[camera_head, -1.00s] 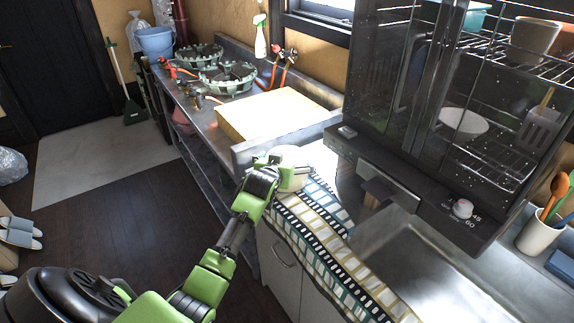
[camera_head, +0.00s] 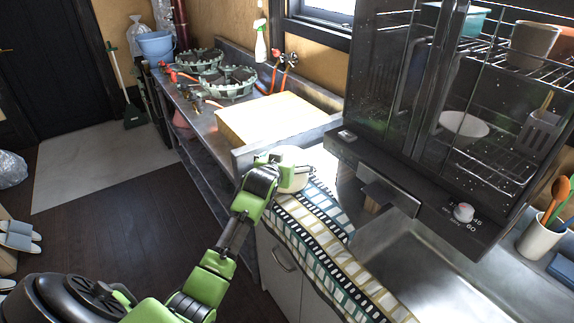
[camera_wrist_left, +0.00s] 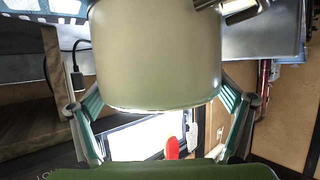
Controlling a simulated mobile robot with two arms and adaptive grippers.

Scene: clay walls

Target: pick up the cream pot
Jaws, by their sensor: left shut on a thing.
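The cream pot (camera_head: 293,172) is at the left end of the metal counter, beside the patterned cloth, partly hidden behind my left gripper (camera_head: 272,164). In the left wrist view the pot (camera_wrist_left: 157,55) fills the upper middle, with a metal handle at its upper right. The fingers of my left gripper (camera_wrist_left: 160,112) lie on both sides of the pot and are shut on it. Whether the pot touches the counter cannot be told. My right gripper is not in view.
A patterned cloth (camera_head: 330,250) hangs over the counter's front edge. A dark glass-doored cabinet (camera_head: 400,110) stands over the counter at right. A yellow board (camera_head: 270,120) and green burners (camera_head: 228,82) sit on the bench behind. A utensil cup (camera_head: 538,238) stands at far right.

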